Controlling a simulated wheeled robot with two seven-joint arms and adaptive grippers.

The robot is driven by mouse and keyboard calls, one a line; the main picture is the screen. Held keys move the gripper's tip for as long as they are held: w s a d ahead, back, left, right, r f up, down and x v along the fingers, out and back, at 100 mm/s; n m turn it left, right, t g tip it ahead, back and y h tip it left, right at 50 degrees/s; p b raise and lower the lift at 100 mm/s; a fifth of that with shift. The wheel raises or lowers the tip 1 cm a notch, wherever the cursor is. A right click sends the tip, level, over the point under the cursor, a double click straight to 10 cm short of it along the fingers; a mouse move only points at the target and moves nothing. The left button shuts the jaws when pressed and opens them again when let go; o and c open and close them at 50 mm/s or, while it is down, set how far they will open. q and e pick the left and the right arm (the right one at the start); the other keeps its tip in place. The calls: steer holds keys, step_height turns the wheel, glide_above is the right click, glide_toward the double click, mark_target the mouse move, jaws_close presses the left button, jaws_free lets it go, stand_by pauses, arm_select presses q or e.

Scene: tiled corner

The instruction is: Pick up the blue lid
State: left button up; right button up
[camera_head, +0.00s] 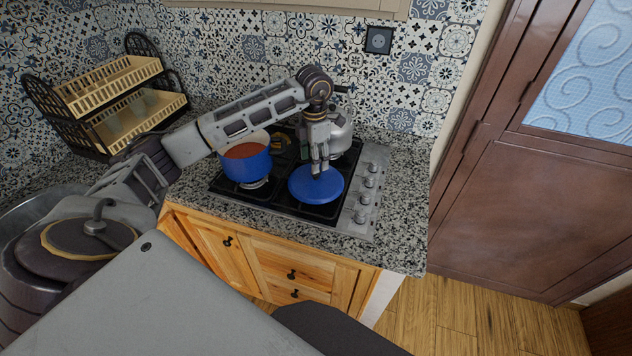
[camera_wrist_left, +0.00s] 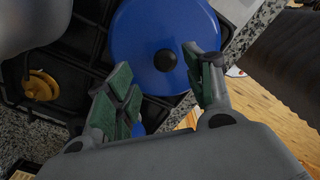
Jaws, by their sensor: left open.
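The blue lid (camera_head: 316,186) lies on the front right of the hob, flat, with a dark knob at its centre. My left gripper (camera_head: 318,170) is above the lid with its fingers pointing down. In the left wrist view the lid (camera_wrist_left: 160,40) fills the upper middle, and its black knob (camera_wrist_left: 165,60) shows between and just beyond the fingertips of my open left gripper (camera_wrist_left: 160,82). I cannot tell whether the fingers touch the knob. My right gripper is not in view.
A blue pot (camera_head: 246,165) with reddish contents stands left of the lid on the hob (camera_head: 262,196). A grey kettle (camera_head: 340,128) stands behind the gripper. Knobs (camera_head: 364,199) line the hob's right side. Bare granite counter (camera_head: 400,215) is at the right. A dish rack (camera_head: 112,100) is at the back left.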

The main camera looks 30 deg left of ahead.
arm_select(q)
steer(key=shift+s+d+f+p, duration=0.1)
steer(key=shift+d+f+p, duration=0.15)
steer(key=shift+f, duration=0.35)
steer(key=shift+s+d+f+p, duration=0.1)
steer(key=shift+f+p, duration=0.2)
steer(key=shift+f, duration=1.65)
jaws_close()
steer(key=shift+w+r, duration=0.1)
steer(key=shift+r, duration=0.1)
steer(key=shift+r+b, duration=0.7)
steer(key=shift+r, duration=4.1)
steer(key=shift+r, duration=0.25)
